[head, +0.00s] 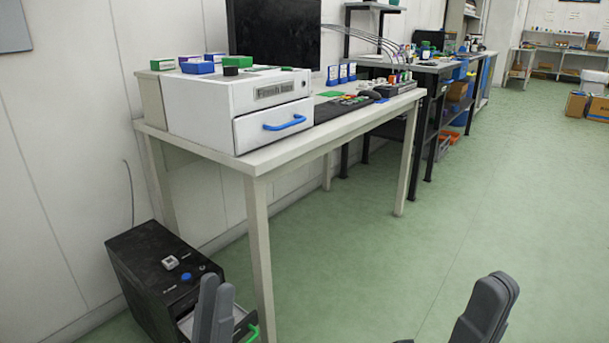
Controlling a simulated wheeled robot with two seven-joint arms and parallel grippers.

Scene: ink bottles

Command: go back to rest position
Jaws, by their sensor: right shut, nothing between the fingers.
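My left gripper (213,308) is at the bottom of the head view, left of centre, in front of the black cabinet on the floor. Its grey fingers stand close together, and I cannot tell whether they are shut. My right gripper (486,309) is at the bottom right over the green floor. Its grey fingers are shut and hold nothing. Both grippers are cut off by the lower edge, and neither touches the table in the picture.
A white table (300,146) carries a white drawer unit (228,108), small blue-and-white containers (343,74) and a black mat. A black cabinet (150,262) stands on the floor at left, with a green handle (252,333). The green floor (500,200) at right is clear.

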